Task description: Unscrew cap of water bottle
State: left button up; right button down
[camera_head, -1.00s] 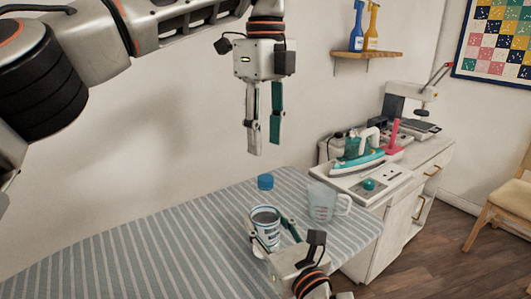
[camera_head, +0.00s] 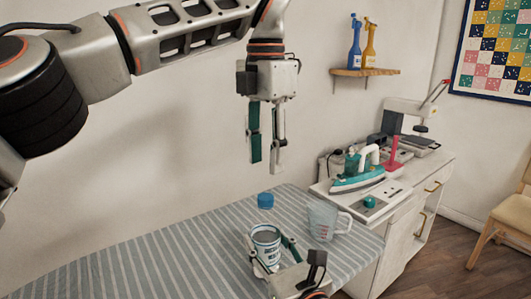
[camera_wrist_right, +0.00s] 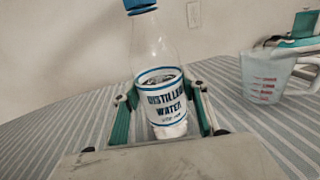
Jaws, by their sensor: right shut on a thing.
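The clear water bottle stands upright on the striped table, with its white "DISTILLED WATER" label (camera_head: 267,238) and blue cap (camera_head: 265,200) showing in the head view. In the right wrist view the label (camera_wrist_right: 163,102) is between the fingers, and the cap (camera_wrist_right: 141,5) sits on the neck, partly cut off by the top edge. My right gripper (camera_head: 268,255) is shut on the bottle's lower body, one finger on each side. My left gripper (camera_head: 267,163) hangs fingers down above the cap, clear of it. Its fingers are apart with nothing between them.
A clear measuring jug (camera_head: 323,222) stands on the striped table (camera_head: 130,262) right of the bottle. A white cabinet (camera_head: 385,238) at the right holds a teal iron (camera_head: 357,180) and other sewing gear. The table's left part is clear.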

aim_at(266, 196)
pick_arm(q)
jog(key=m, duration=0.5)
jog(key=shift+m, duration=0.3)
pick_arm(e)
jog(key=shift+f, duration=0.1)
pick_arm(q)
jog(key=m, duration=1.7)
jog(key=shift+f, duration=4)
jog(key=shift+m, duration=0.3)
grip_shut()
